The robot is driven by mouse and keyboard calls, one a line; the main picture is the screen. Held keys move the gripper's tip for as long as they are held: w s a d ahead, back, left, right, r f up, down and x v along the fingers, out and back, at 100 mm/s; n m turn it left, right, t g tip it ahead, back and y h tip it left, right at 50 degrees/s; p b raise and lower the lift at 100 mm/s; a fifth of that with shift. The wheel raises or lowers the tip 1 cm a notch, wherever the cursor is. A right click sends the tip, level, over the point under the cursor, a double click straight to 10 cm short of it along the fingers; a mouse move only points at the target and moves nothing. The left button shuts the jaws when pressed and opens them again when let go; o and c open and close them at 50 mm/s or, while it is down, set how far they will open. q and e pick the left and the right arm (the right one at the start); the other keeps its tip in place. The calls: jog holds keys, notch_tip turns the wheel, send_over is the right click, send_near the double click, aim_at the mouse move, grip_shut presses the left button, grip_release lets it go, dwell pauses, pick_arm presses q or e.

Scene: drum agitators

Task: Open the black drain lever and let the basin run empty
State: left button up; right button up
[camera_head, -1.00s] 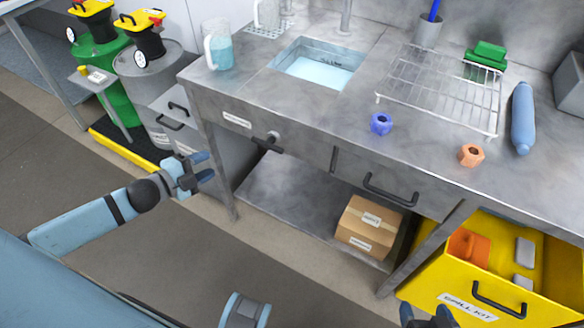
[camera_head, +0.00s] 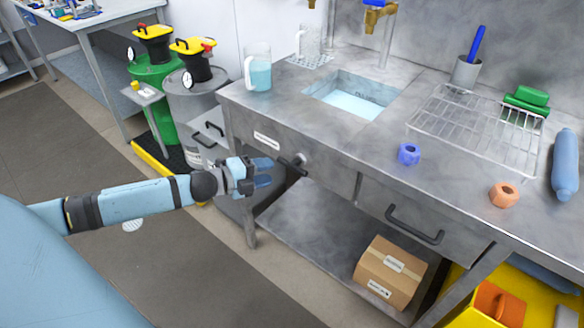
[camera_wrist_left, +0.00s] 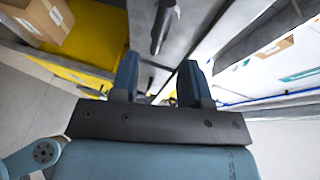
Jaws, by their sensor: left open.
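The black drain lever (camera_head: 291,166) sits on the front panel of the steel sink bench, beside a round pivot. Its bar points left from the pivot. The basin (camera_head: 377,85) is set in the bench top and holds pale blue water (camera_head: 350,104). My left gripper (camera_head: 266,172) is open and empty, just left of the lever and apart from it. In the left wrist view the two fingers (camera_wrist_left: 160,78) are spread, and a dark bar (camera_wrist_left: 162,28) that looks like the lever lies beyond them. My right gripper is out of view.
A jug (camera_head: 257,72) stands on the bench's left end. A drawer handle (camera_head: 414,226) juts out right of the lever. A cardboard box (camera_head: 390,272) sits on the lower shelf. Drums (camera_head: 193,96) stand to the left. The floor before the bench is open.

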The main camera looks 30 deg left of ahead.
aim_at(289, 167)
pick_arm(q)
jog(key=x, duration=0.8)
jog(key=shift+w+d+b, duration=0.1)
jog(key=shift+b, duration=0.2)
grip_shut()
